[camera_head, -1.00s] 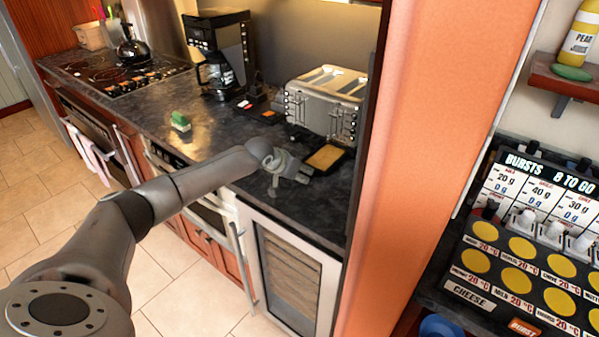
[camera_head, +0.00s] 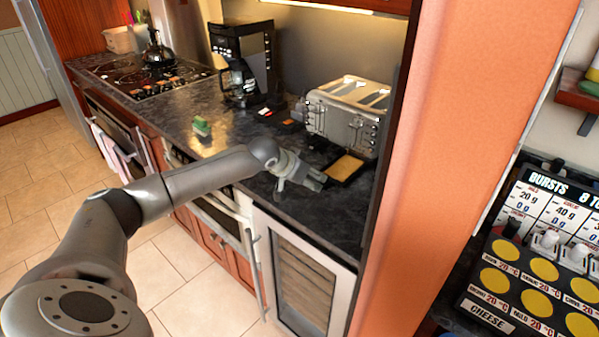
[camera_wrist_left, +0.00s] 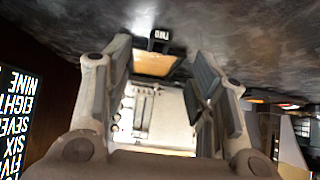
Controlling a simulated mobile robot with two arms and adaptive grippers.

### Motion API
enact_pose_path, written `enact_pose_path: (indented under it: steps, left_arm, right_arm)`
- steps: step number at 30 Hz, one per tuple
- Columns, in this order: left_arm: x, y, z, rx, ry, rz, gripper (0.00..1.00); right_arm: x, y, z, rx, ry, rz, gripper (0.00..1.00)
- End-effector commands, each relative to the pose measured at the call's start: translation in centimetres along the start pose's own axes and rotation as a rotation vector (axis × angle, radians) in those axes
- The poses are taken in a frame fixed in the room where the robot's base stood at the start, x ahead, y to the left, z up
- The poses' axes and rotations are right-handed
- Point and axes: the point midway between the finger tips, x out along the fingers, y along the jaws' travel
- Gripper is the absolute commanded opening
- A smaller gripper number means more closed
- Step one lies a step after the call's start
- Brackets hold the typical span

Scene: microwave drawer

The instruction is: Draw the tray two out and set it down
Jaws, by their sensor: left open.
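The tray (camera_head: 346,168) is a dark, shallow tray with a tan inside, low at the front of the silver toaster-like appliance (camera_head: 347,112). In the left wrist view its tan part (camera_wrist_left: 153,64) shows between my fingers, and a small black tab reading "TWO" (camera_wrist_left: 160,38) sticks out beyond it. My left gripper (camera_head: 321,180) is just in front of the tray, low over the dark counter. It is open and empty, its two fingers apart on either side of the tray in the wrist view. I cannot tell whether the tray's back end is inside the appliance. My right gripper is not in view.
A coffee maker (camera_head: 240,72), a green sponge-like item (camera_head: 202,127) and a stove (camera_head: 150,75) are on the left. An orange wall edge (camera_head: 430,180) closes the right side. A sign with number words (camera_wrist_left: 18,125) shows in the wrist view. The counter (camera_head: 215,150) left of the appliance is mostly clear.

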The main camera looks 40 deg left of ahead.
Motion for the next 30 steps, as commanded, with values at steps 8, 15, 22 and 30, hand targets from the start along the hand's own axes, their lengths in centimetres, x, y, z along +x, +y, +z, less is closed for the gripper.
enact_pose_path:
  steps: [8,15,22,30]
  left_arm:
    - [-4.4,-0.1,0.0,0.001,0.0,-0.001,0.52]
    - [-6.0,0.0,0.0,0.0,0.0,0.0,0.52]
    - [-6.1,0.0,0.0,-0.001,0.0,0.0,0.52]
    - [-6.1,0.0,0.0,0.0,0.0,0.0,0.52]
  right_arm:
    - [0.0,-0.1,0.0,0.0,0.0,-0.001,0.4]
    - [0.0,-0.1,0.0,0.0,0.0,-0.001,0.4]
    - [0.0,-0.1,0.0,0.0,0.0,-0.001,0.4]
    - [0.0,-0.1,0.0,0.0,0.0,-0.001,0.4]
